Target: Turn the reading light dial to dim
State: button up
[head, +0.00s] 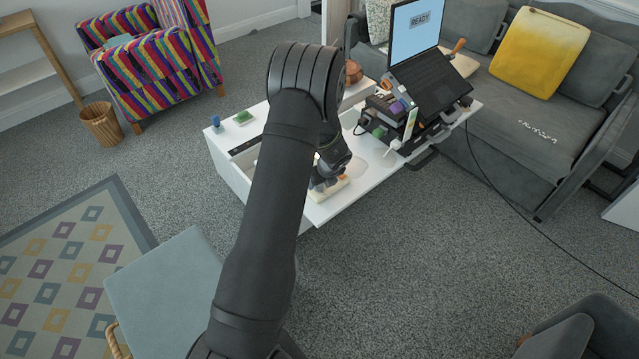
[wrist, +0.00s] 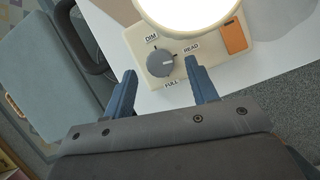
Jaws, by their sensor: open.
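The reading light's grey round dial (wrist: 160,63) sits on a cream base (wrist: 207,58) in the wrist view. Labels DIM, READ and FULL surround it; its pale mark appears to point towards READ. My gripper (wrist: 160,67) is open, one blue fingertip on each side of the dial's near part. I cannot tell whether they touch it. The bright lamp head (wrist: 187,8) is at the top, cut off by the frame. In the head view, the base (head: 328,191) lies on the white table, partly hidden by my arm, and the dial cannot be made out.
An orange patch (wrist: 234,38) is on the base's right end. The white table (head: 352,196) also holds a laptop (head: 432,80) on a cluttered stand to the right, and a green block (head: 243,117) and blue item (head: 216,123) at the left. A grey sofa (head: 500,120) stands behind.

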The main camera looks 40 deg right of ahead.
jog(key=shift+x, duration=1.2)
jog(key=shift+c, duration=0.4)
jog(key=c, duration=0.9)
jog(key=n+y, duration=0.1)
jog(key=n, duration=0.3)
jog(key=shift+d+n+y, duration=0.15)
jog(key=shift+n+y, duration=0.25)
jog(key=o, duration=1)
jog(key=shift+r, duration=0.1)
